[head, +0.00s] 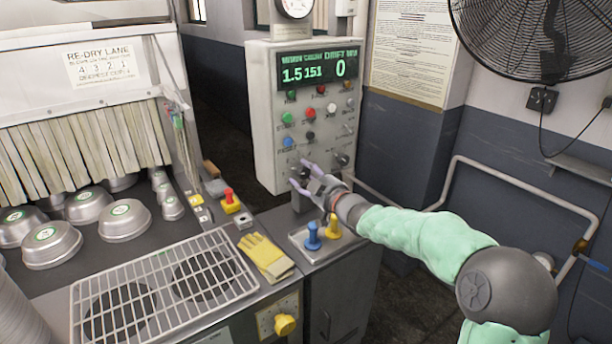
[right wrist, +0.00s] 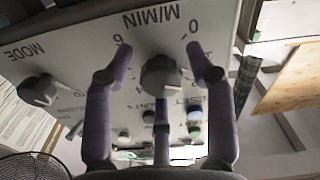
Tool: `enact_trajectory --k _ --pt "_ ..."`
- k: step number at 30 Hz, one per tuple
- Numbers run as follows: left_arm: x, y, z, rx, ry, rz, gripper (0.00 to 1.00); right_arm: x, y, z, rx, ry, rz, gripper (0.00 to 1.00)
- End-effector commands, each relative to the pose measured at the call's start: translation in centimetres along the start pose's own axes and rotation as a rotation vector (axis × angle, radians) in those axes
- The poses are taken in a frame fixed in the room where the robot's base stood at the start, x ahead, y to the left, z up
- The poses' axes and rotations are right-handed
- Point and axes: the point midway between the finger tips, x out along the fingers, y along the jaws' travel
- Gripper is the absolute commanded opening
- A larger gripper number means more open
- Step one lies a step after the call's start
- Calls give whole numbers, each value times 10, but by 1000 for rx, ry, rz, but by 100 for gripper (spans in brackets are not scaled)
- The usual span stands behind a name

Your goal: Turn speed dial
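The speed dial (right wrist: 160,76) is a dark grey knob with a lighter front face, on a pale panel, under the printing "M/MIN" with a 6 and a 0 at the ends of its scale. My right gripper (head: 298,173) is at the lower part of the control panel (head: 262,130). In the right wrist view the purple fingers of this gripper (right wrist: 160,52) are spread on both sides of the dial, with gaps between them and the knob. A third finger lies below the knob there. In the head view the fingers partly hide the dial. My left gripper is not in view.
A mode knob (right wrist: 38,90) sits beside the dial; it also shows in the head view (head: 342,160). Several buttons and a green display (head: 318,70) reading 1.5, 151 and 0 are above.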

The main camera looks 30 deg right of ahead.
Motion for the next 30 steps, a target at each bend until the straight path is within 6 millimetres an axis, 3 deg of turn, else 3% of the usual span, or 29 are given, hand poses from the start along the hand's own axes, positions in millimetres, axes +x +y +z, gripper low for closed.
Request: enact_trajectory --k 10,14,30 --pt "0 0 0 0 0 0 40 -1 2 -3 -1 7 3 63" --pt "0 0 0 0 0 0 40 -10 3 -4 -1 8 5 63" --pt "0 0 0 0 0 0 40 -104 2 -2 -2 5 6 63"
